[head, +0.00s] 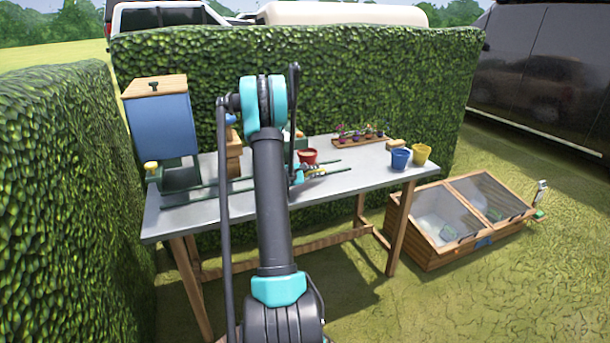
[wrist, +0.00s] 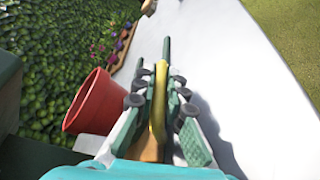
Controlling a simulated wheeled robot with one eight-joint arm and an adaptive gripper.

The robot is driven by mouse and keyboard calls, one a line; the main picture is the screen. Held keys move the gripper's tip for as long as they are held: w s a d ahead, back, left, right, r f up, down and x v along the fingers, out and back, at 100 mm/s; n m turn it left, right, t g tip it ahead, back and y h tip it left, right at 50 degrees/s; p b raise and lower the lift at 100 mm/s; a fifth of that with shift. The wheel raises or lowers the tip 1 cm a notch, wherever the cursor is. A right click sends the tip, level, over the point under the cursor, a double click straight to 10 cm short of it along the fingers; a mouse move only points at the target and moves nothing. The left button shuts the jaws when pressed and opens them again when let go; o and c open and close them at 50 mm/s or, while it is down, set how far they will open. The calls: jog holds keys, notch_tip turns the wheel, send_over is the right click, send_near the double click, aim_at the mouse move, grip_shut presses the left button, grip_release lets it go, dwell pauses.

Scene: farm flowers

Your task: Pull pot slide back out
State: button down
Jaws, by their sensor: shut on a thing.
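My gripper (head: 312,173) is low over the grey table, right of my arm in the head view. In the wrist view my gripper (wrist: 160,90) is shut on a yellow handle (wrist: 159,85) between its fingers. A red pot (head: 307,156) is beside the gripper; in the wrist view the red pot (wrist: 95,103) is left of the fingers and looks tilted. Green rails (head: 190,202) run along the table; a green rail end (wrist: 166,48) shows beyond the fingertips. The slide itself is mostly hidden behind my arm and gripper.
A blue hopper (head: 163,128) stands at the table's left end. A wooden flower tray (head: 360,141), a blue pot (head: 400,159) and a yellow pot (head: 421,154) are at the right. The front right tabletop (head: 375,180) is clear. A hedge (head: 380,80) stands behind.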

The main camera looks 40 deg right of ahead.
jog(key=s+d, duration=0.1)
jog(key=d, duration=0.3)
jog(key=s+d, duration=0.1)
jog(key=d, duration=0.2)
jog(key=s+d, duration=0.1)
jog(key=d, duration=0.3)
jog(key=shift+d, duration=0.35)
jog(key=c, duration=1.7)
grip_release()
jog(key=shift+d, duration=0.15)
jog(key=shift+o, duration=0.7)
jog(key=shift+w+a, duration=0.1)
jog(key=shift+a, duration=0.25)
jog(key=v, duration=1.1)
jog(key=shift+a+r, duration=0.2)
jog(key=shift+a, duration=0.05)
